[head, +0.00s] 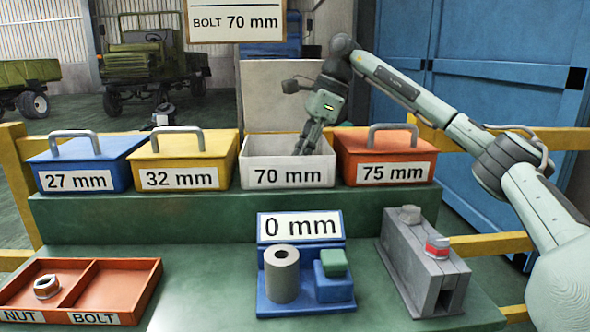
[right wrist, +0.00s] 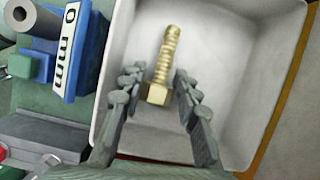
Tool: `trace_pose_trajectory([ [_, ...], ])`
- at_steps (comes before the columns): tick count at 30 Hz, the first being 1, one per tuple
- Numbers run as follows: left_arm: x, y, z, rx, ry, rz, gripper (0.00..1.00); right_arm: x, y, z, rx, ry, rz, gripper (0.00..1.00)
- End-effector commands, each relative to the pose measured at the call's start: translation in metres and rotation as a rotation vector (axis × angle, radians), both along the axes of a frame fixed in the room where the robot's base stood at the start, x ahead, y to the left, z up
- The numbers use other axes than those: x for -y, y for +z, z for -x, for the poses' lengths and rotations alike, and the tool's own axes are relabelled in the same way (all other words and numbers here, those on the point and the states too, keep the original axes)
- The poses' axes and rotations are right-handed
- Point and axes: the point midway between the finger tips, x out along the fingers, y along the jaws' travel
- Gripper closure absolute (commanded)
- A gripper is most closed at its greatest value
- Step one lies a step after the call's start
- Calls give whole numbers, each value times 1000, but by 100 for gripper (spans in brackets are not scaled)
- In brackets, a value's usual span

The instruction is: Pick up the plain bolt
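The plain bolt (right wrist: 164,65) is brass-coloured, with a hex head and a threaded shank. It lies in the white 70 mm bin (head: 289,174), whose lid (head: 284,95) stands open behind it. My right gripper (head: 302,150) reaches down into this bin from above. In the right wrist view, its two fingers (right wrist: 158,84) are spread on either side of the bolt's head, with a gap showing on both sides. The bin's front wall hides the bolt in the head view. My left gripper is not in view.
Closed blue 27 mm (head: 84,161), yellow 32 mm (head: 184,160) and orange 75 mm (head: 386,154) bins flank the white one. In front are a nut-and-bolt tray (head: 110,288), a 0 mm gauge (head: 300,227) and a grey block fixture (head: 422,265). A sign (head: 236,21) reads "BOLT 70 mm".

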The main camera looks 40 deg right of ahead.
Motion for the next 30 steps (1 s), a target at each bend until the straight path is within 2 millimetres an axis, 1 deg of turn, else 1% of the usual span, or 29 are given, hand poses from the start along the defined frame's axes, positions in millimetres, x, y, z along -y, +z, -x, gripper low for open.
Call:
trace_pose_trajectory([
  [1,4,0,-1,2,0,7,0,0,0,0,0,0,0,81],
  [3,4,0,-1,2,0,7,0,0,0,0,0,0,0,90],
  [6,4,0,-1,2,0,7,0,0,0,0,0,0,0,100],
  [18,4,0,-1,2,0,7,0,0,1,0,2,1,-1,100],
  [22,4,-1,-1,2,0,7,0,0,5,-1,3,0,-2,100],
  [26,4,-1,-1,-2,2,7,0,0,17,-1,5,1,-2,100],
  [30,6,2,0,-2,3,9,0,-1,41,-1,6,0,-2,100],
])
